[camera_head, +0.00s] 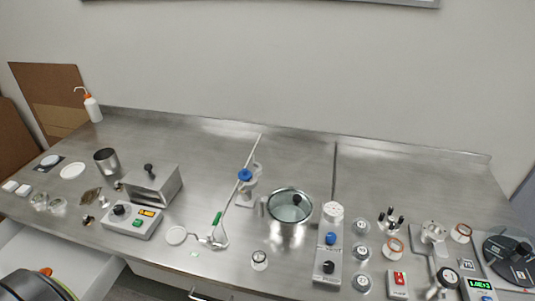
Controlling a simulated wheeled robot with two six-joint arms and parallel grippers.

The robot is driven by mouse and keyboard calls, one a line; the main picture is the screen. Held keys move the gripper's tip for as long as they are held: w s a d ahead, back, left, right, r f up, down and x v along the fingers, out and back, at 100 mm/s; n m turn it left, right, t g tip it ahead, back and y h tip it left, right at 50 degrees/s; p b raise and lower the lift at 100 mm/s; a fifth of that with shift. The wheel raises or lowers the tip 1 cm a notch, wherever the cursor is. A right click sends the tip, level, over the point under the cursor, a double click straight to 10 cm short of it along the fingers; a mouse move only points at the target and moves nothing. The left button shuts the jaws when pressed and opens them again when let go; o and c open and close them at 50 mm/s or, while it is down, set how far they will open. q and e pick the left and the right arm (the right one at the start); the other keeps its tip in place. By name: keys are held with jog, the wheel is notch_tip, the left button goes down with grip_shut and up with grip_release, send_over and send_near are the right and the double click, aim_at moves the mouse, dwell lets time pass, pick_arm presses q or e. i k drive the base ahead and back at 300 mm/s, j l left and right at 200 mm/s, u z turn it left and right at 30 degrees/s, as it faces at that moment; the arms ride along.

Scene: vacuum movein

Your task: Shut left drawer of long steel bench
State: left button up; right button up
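The long steel bench (225,152) runs across the whole view against the wall. At its left end the left drawer (75,257) stands pulled out, its pale, bare inside showing below the bench's front edge. Its front and handle are not visible. A dark rounded part with a yellow-green rim and an orange knob covers the drawer's near left area in the bottom left corner; I cannot tell whether it is mine. Neither of my grippers can be made out.
Another drawer handle (197,295) shows under the bench at bottom centre. Near the front edge stand a control box (133,220), a glass-lidded pot (289,206) and several small instruments. A wash bottle (93,108) stands at the back left. The back middle of the bench is clear.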

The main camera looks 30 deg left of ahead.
aim_at(89, 273)
jog(key=k+j, duration=0.1)
jog(key=k+j+u, duration=0.1)
jog(key=u, duration=0.35)
jog(key=k+j+u, duration=0.15)
jog(key=u, duration=2.1)
